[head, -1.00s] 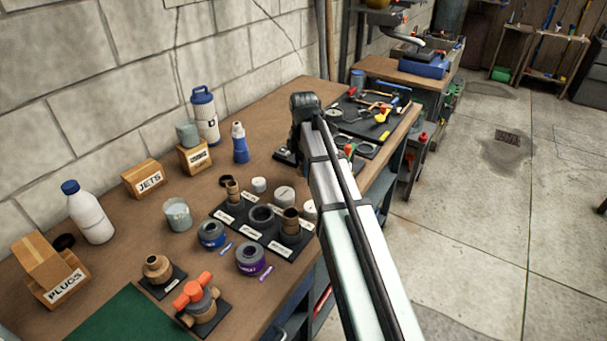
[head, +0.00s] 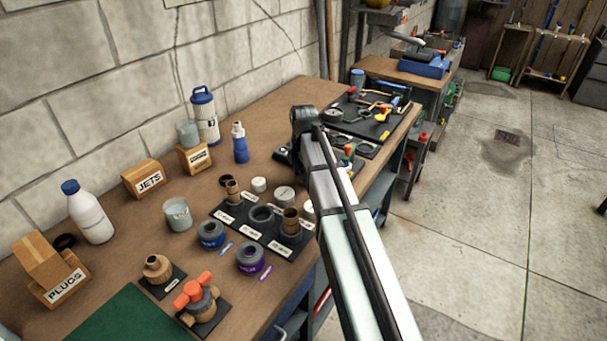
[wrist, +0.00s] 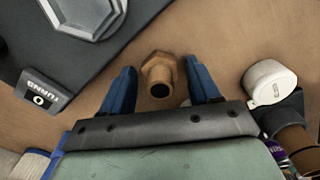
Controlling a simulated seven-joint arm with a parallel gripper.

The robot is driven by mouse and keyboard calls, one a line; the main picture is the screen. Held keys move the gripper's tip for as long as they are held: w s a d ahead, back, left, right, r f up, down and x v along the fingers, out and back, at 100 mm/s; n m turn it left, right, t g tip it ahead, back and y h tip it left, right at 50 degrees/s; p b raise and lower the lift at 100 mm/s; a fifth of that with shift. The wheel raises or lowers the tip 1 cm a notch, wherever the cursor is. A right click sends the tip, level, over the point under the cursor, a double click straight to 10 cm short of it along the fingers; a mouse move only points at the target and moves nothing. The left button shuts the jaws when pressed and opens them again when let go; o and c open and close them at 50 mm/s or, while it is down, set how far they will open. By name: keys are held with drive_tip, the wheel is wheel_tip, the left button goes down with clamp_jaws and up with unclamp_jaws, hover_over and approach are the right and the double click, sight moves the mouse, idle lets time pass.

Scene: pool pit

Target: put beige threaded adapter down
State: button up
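The beige threaded adapter (wrist: 160,76), with a hexagonal collar and a dark round opening, stands on the brown bench in the wrist view. My gripper (wrist: 160,84) has its two blue fingers apart, one on each side of the adapter. A narrow strip of bench shows between the adapter and each finger, so they look apart. In the head view my arm hides the fingers and the adapter.
In the wrist view a white cap (wrist: 268,83) stands close to the right finger. The head view shows a black fittings tray (head: 262,229) and several bench items.

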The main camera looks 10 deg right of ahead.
drive_tip(key=shift+o, duration=0.3)
drive_tip(key=shift+r, duration=0.1)
wheel_tip(320, 180, up, 12)
idle(0.6)
